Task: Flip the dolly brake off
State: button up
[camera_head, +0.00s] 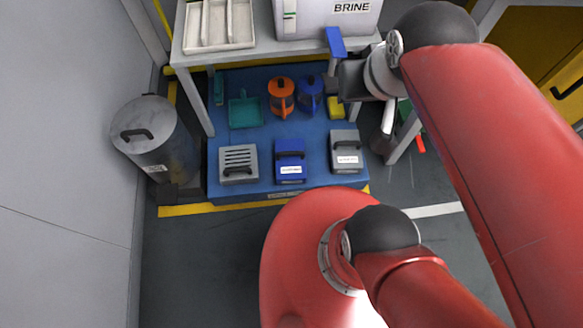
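No part is clearly recognisable as the dolly brake. A grey lidded bin (155,140) stands at the left by the wall. A small dark block (168,193) sits low at its front and may be a pedal; its position cannot be made out. I cannot tell whether the bin stands on a dolly. My gripper (362,88) is at the upper right, beside the table's right front leg and well away from the bin. It is seen from above and partly hidden by my own wrist. Its finger opening cannot be made out.
A grey table (262,47) bears a white tray (218,45) and a box marked BRINE (325,20). Below, a blue platform (235,78) holds several cases and orange and blue containers. A yellow cabinet (555,60) stands right. Floor between bin and my base is clear.

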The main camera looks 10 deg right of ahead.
aim_at(420, 144)
jog(key=z, duration=1.35)
jog(key=j+u, duration=0.1)
jog(key=j, duration=0.35)
